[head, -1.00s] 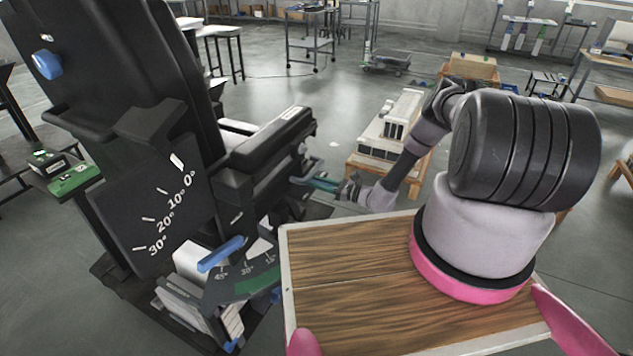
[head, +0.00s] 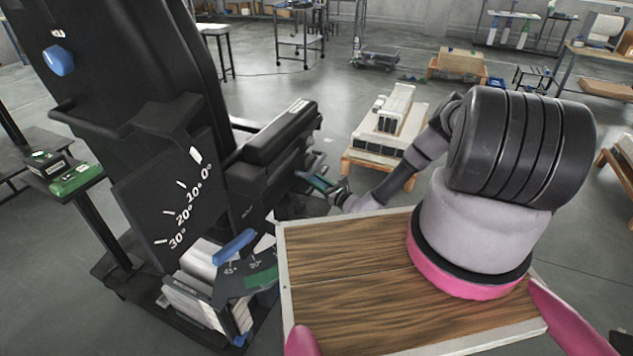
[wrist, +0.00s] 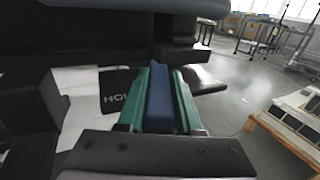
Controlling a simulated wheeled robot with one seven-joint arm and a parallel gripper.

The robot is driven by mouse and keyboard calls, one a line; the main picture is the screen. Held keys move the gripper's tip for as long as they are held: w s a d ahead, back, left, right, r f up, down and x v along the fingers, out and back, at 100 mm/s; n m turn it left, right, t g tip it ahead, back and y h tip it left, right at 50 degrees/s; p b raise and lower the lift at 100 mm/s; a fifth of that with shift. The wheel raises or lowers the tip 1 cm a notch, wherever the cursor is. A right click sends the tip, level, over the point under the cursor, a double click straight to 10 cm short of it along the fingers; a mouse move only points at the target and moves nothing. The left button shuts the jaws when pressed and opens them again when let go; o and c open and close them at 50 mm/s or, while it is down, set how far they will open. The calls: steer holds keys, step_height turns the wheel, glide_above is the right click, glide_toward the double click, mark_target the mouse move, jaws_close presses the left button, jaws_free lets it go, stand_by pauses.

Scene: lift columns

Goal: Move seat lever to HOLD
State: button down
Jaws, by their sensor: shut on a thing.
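My gripper (head: 316,182) is at the side of the black seat (head: 262,180), just below the front of its armrest. In the wrist view, its two green fingers (wrist: 162,82) are shut on a blue seat lever (wrist: 159,105), one finger along each side. The lever's far end reaches toward the dark underside of the seat. A black plate (wrist: 117,90) with white lettering, of which "HOL" can be read, lies just left of the fingers. The rest of the label is hidden behind the left finger. The lever itself cannot be made out in the head view.
A blue knob (head: 59,61) is on the seat back. Another blue handle (head: 234,246) sits by a curved scale low on the near side. A pallet with pale boxes (head: 388,130) stands beyond my arm. Open floor lies to the right.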

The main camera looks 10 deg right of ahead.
steer(key=shift+w+d, duration=0.1)
steer(key=c, duration=0.6)
jaws_free()
steer(key=shift+s, duration=0.2)
steer(key=v, duration=1)
steer(key=shift+s+d, duration=0.1)
steer(key=shift+s, duration=0.1)
steer(key=shift+s+d, duration=0.1)
